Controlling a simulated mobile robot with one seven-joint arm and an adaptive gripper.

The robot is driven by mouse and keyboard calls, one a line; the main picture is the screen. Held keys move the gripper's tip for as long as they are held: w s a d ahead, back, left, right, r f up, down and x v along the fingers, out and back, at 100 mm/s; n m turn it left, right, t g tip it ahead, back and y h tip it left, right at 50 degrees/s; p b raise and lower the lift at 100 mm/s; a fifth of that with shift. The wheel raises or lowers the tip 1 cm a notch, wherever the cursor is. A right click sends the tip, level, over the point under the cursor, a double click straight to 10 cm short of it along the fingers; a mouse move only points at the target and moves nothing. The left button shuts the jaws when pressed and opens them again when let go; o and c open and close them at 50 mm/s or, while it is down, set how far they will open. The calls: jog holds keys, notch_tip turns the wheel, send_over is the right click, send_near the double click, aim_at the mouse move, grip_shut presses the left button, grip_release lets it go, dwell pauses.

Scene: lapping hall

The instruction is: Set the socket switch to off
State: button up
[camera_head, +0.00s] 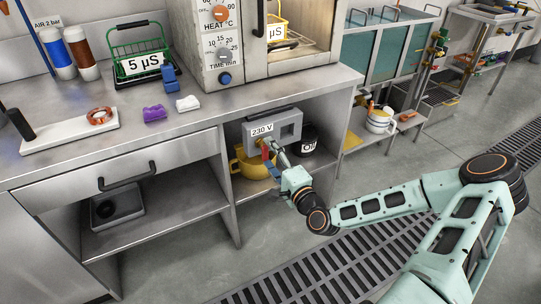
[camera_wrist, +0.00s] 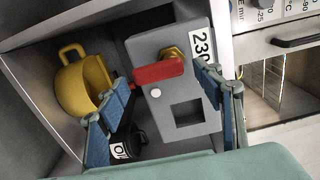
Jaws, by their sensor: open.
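The grey socket box (camera_head: 287,129) labelled 230 V sits under the bench top, at the upper part of the open shelf bay. In the wrist view the box (camera_wrist: 143,50) shows a red switch lever (camera_wrist: 158,72) on a brass hub (camera_wrist: 172,53), a small white button and a dark square opening. The lever points to the left of the hub in that view. My gripper (camera_wrist: 161,78) is open, with one blue finger either side of the lever; I cannot tell whether either touches it. In the head view my gripper (camera_head: 270,160) is close in front of the box and partly hides the lever.
A yellow pot (camera_head: 248,166) and a dark oil container (camera_head: 304,139) stand in the bay below and beside the box. The wrist view shows the pot (camera_wrist: 80,85) close to my left finger. The bench edge is above; the floor in front is clear.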

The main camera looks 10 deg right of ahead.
jog(key=v, duration=1.2)
